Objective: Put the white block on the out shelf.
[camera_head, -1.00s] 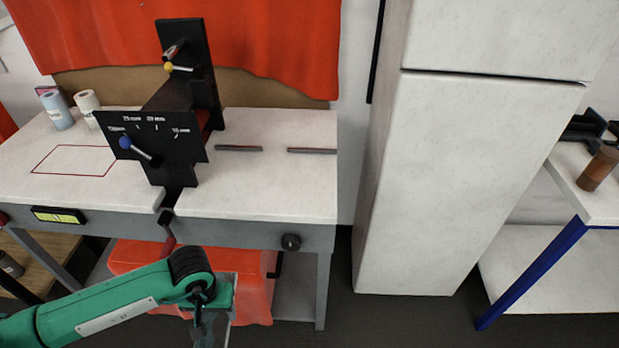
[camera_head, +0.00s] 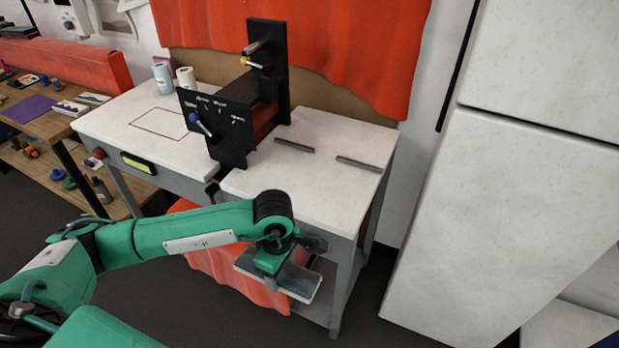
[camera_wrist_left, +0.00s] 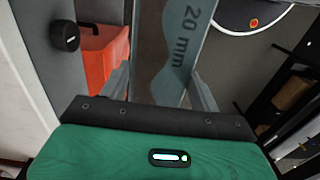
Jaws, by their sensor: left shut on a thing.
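My left gripper (camera_head: 272,268) is shut on a pale grey piece (camera_head: 305,285), held in front of the white-topped bench (camera_head: 320,195), below the level of its top. In the left wrist view the piece (camera_wrist_left: 180,45) reads "20 mm" and sits between the fingers of the left gripper (camera_wrist_left: 160,90). It looks grey rather than white, so I cannot tell whether it is the white block. No shelf shows a readable "out" mark, so I cannot tell which one is the out shelf. My right gripper is not in view.
A red cloth (camera_head: 240,275) hangs below. A wooden shelf unit (camera_head: 70,140) with small items stands at the left. A tall white cabinet (camera_head: 510,220) stands at the right.

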